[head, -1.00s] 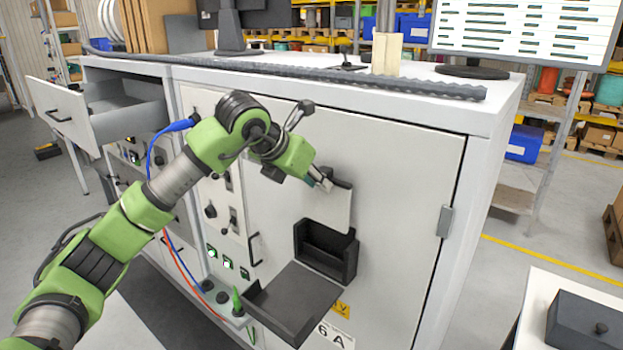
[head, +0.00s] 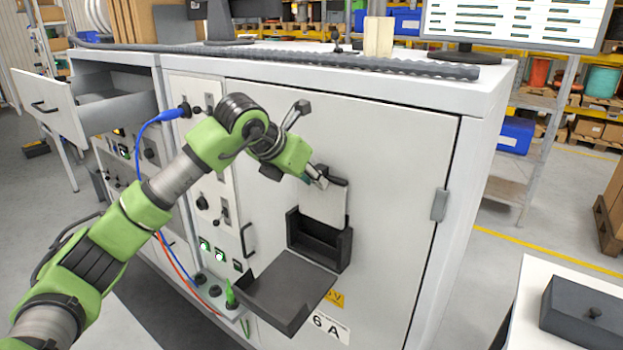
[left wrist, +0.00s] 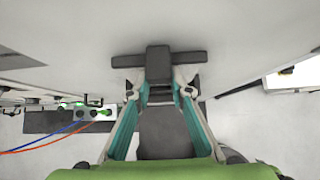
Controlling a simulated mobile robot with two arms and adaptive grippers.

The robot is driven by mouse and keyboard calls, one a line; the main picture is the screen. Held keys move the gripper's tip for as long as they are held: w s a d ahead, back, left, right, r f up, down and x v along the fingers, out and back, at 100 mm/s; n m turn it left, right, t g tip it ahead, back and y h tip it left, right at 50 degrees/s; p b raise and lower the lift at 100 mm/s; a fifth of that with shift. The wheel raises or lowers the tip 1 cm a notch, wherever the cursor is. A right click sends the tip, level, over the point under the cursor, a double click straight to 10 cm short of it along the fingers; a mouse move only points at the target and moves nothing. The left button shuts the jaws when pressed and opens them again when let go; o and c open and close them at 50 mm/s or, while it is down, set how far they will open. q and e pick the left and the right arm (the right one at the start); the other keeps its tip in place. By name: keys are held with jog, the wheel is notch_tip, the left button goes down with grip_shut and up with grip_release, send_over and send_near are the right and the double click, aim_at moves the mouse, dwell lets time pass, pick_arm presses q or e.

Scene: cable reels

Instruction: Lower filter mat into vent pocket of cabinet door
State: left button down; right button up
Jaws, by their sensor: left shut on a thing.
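The filter mat (head: 323,205) is a pale flat panel with a dark bar along its top. It hangs upright against the cabinet door (head: 400,150). My left gripper (head: 320,180) is shut on the dark top piece, which also shows between the fingers in the left wrist view (left wrist: 158,62). The dark vent pocket (head: 318,242) is directly below, and the mat's lower edge overlaps its opening in the head view. I cannot tell how far the edge is inside. The pocket's dark flap (head: 285,292) hangs open. My right gripper is out of view.
Left of the door are switches and a blue plug (head: 172,114) with blue and red cables. A drawer (head: 50,105) stands open at the far left. A white table (head: 520,310) with a dark lidded box (head: 588,312) is at the lower right.

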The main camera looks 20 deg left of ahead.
aim_at(320, 203)
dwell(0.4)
pick_arm(q)
jog(key=shift+w+f+b, duration=0.1)
jog(key=shift+f+b, duration=0.15)
jog(key=shift+b, duration=0.1)
jog(key=shift+f, duration=0.1)
dwell(0.3)
jog(key=shift+f+b, duration=1.9)
jog(key=shift+f, duration=0.45)
jog(key=shift+f+b, duration=1.75)
jog(key=shift+f, duration=0.15)
